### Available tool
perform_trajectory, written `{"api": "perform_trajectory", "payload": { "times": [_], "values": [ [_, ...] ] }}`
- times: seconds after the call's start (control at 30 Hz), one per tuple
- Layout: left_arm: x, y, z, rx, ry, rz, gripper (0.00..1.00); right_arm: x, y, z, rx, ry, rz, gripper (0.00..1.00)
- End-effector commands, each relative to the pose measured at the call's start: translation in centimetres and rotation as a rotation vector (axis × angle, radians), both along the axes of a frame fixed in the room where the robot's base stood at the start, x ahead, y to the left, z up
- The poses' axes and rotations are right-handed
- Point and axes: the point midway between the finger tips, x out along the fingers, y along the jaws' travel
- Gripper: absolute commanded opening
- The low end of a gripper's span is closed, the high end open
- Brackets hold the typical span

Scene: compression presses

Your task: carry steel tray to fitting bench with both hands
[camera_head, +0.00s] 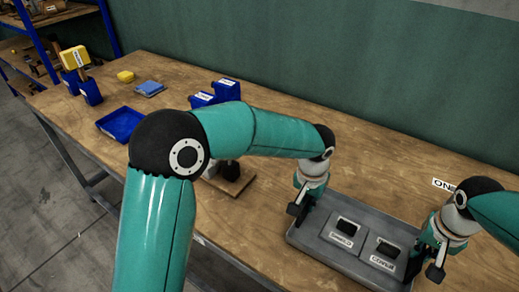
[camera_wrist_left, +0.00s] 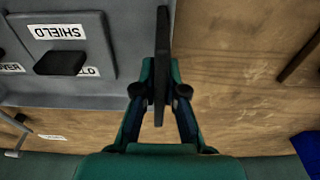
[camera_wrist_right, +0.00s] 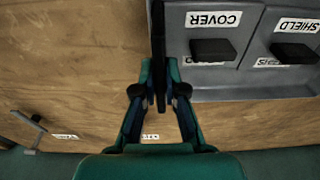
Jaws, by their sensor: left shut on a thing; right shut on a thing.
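The grey steel tray (camera_head: 325,259) is over the near right part of the wooden bench (camera_head: 390,148); whether it touches the wood I cannot tell. It holds a shield plate (camera_wrist_left: 100,62) and a cover plate (camera_wrist_right: 226,54), each with a black knob and a label. My left gripper (camera_head: 298,208) is shut on the black handle (camera_wrist_left: 161,60) at the tray's left end. My right gripper (camera_head: 437,270) is shut on the black handle (camera_wrist_right: 158,50) at its right end.
A small board (camera_head: 238,184) lies left of the steel tray. A green wall (camera_head: 300,60) stands behind; shelving (camera_head: 60,18) is upper left.

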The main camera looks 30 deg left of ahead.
Motion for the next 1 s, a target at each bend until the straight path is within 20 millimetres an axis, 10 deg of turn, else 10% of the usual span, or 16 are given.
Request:
{"api": "perform_trajectory", "payload": {
  "times": [0.17, 0.57, 1.0],
  "values": [
    [0.0, 0.0, 0.0, 0.0, 0.0, -0.001, 0.35, 0.0, 0.0, 0.0, 0.0, 0.0, -0.001, 0.35],
    [0.0, -0.1, 0.6, 0.0, -0.002, -0.001, 0.35, 0.0, -0.1, 0.0, 0.0, 0.0, -0.001, 0.35],
    [-0.8, -0.1, 8.1, -0.001, -0.005, -0.001, 0.35, 0.0, 0.0, 0.0, 0.0, 0.0, -0.001, 0.35]
  ]
}}
